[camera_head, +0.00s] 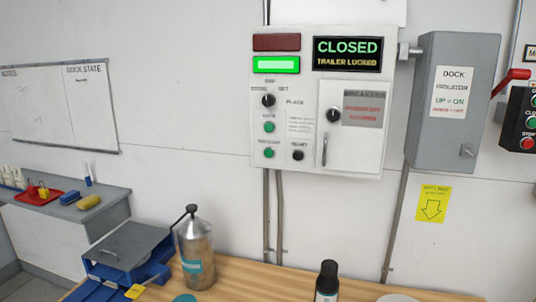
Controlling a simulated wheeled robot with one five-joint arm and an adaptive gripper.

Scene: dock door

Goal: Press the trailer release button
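A white control panel (318,95) hangs on the wall at upper middle. Its black display (347,54) reads CLOSED and TRAILER LOCKED. On its left side are an upper green button (269,127), a lower green button (269,153) and a black button (298,155). Their small labels are too blurred to read surely, so I cannot tell which is the trailer release button. A green lamp (276,65) is lit below a dark red lamp (276,42). A black selector knob (268,101) sits above the buttons. My gripper is not in view.
A wooden bench (250,282) runs below the panel. A metal canister (194,250) and a dark bottle (327,283) stand on it. A grey isolator box (453,145) with a red lever (511,80) is right of the panel. The wall before the buttons is unobstructed.

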